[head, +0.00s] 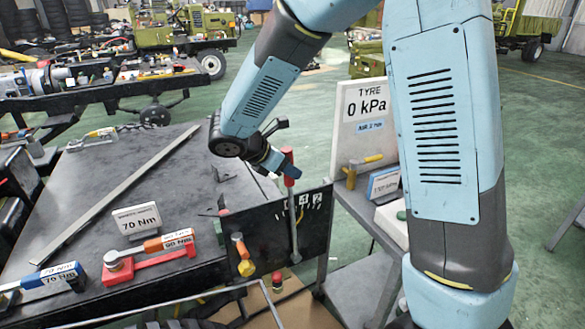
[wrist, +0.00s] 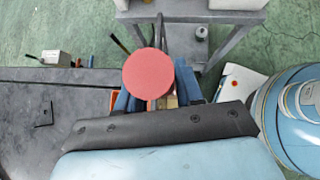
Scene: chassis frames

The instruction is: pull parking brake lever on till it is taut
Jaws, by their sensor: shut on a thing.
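The parking brake lever (head: 290,178) has a red grip on a thin grey rod. It stands nearly upright in front of a black panel (head: 315,235) with white marks at the bench's right end. My gripper (head: 277,163) is at the red grip and shut on it. In the wrist view, the round red end of the lever (wrist: 148,73) lies between the blue fingers of my gripper (wrist: 160,95) and hides part of them. The closing faces of the fingers are hidden.
A yellow-and-orange handle (head: 241,251) stands left of the lever. A tyre gauge board (head: 365,115) reading 0 kPa stands on a side table to the right.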

